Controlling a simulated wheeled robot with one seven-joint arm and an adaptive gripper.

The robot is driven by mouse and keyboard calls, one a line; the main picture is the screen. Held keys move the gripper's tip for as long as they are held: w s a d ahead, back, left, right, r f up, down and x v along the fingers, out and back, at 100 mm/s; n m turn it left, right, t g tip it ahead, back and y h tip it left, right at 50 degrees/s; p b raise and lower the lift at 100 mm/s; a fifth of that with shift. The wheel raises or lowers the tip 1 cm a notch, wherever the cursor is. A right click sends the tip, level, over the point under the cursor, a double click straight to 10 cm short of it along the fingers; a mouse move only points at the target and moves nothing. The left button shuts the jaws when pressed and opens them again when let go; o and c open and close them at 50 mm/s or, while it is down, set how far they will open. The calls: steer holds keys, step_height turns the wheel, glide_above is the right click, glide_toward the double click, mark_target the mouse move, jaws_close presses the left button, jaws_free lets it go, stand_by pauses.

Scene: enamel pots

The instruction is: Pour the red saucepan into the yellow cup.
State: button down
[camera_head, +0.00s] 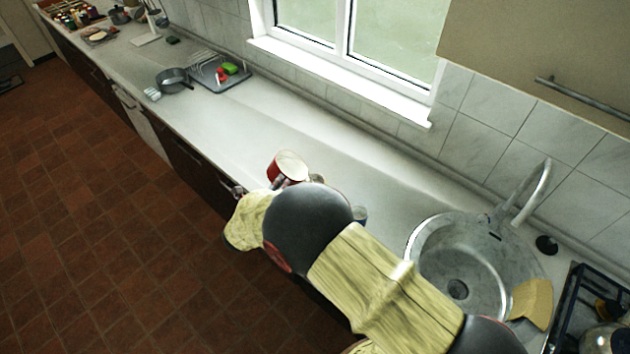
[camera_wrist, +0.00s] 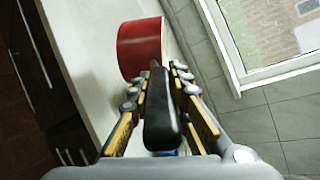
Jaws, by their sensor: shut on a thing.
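The red saucepan (camera_head: 288,170) is in front of my arm over the counter, its pale inside showing from above. In the wrist view its red side (camera_wrist: 142,48) is at the top, with the black handle (camera_wrist: 160,120) running back toward the camera. My gripper (camera_wrist: 160,75) is shut on this handle; in the head view its fingers (camera_head: 280,183) show just below the pan. I cannot tell whether the pan touches the counter. No yellow cup can be made out. A small tan object (camera_head: 318,179) shows partly behind my arm; I cannot tell what it is.
The round sink (camera_head: 440,262) and tap (camera_head: 533,190) are at right. A grey pan (camera_head: 173,80) and dish tray (camera_head: 222,76) stand farther left. The counter between tray and saucepan is clear. The window wall runs behind.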

steer(key=shift+d+r, duration=0.35)
steer(key=shift+d, duration=0.05)
stand_by(1.0)
